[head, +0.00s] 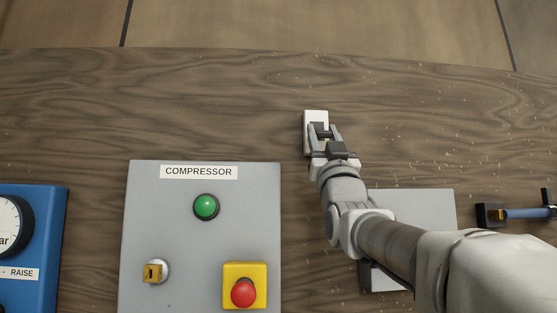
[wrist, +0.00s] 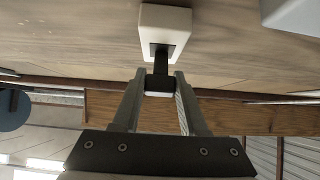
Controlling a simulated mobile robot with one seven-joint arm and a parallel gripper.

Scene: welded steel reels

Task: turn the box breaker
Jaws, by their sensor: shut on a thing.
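The box breaker (head: 313,116) is a small white box on the wood-grain surface, above and right of the compressor panel in the head view. In the wrist view its white body (wrist: 164,20) is at the top centre, and a dark lever (wrist: 160,64) sticks out from it toward me. My gripper (head: 323,129) is at the box, partly covering it in the head view. In the wrist view my two fingers (wrist: 157,83) are on either side of the lever's end, shut on it. The lever's exact angle is hard to tell.
A grey compressor panel (head: 174,225) carries a green button (head: 206,207), a yellow key switch (head: 153,272) and a red mushroom button (head: 243,292). A blue gauge panel (head: 48,230) is at far left. My arm partly hides another grey panel (head: 425,205). A blue-handled valve (head: 525,213) is at right.

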